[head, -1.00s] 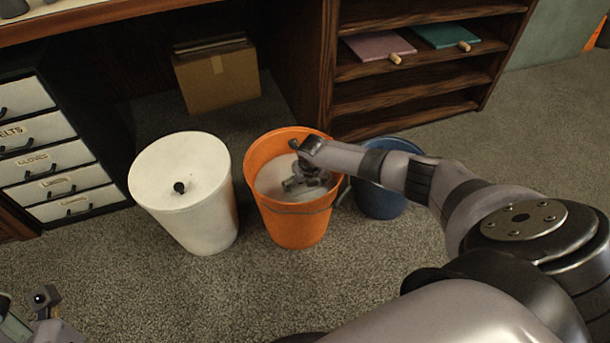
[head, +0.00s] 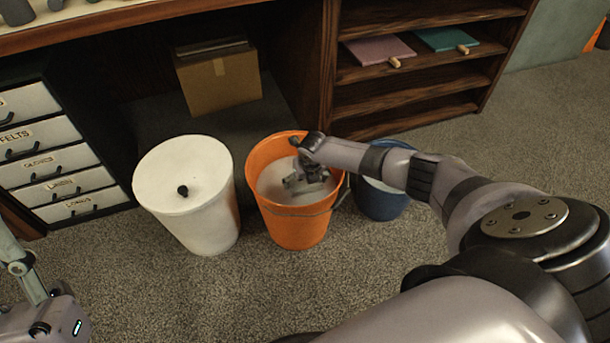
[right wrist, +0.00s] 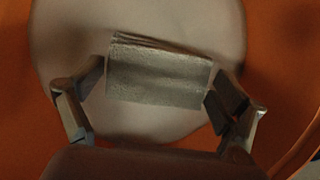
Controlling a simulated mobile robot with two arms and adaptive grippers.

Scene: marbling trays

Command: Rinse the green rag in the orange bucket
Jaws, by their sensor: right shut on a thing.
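The orange bucket (head: 270,215) stands on the carpet in the middle of the head view, with pale liquid inside. My right gripper (head: 305,183) reaches down into it from the right. In the right wrist view, a folded cloth, the rag (right wrist: 158,76), is pinched between the two fingers, over the pale liquid and inside the orange wall. It looks grey-green in the dim light. I cannot tell whether its lower side touches the liquid. In the head view the rag is hidden by the gripper. Only part of my left arm shows at the lower left; its fingers are not visible.
A white lidded bin (head: 205,215) stands close left of the orange bucket. A blue bucket (head: 380,203) stands close right, partly behind my right arm. A cardboard box (head: 220,82), labelled drawers (head: 62,162) and a wooden shelf (head: 405,125) are behind. The carpet in front is clear.

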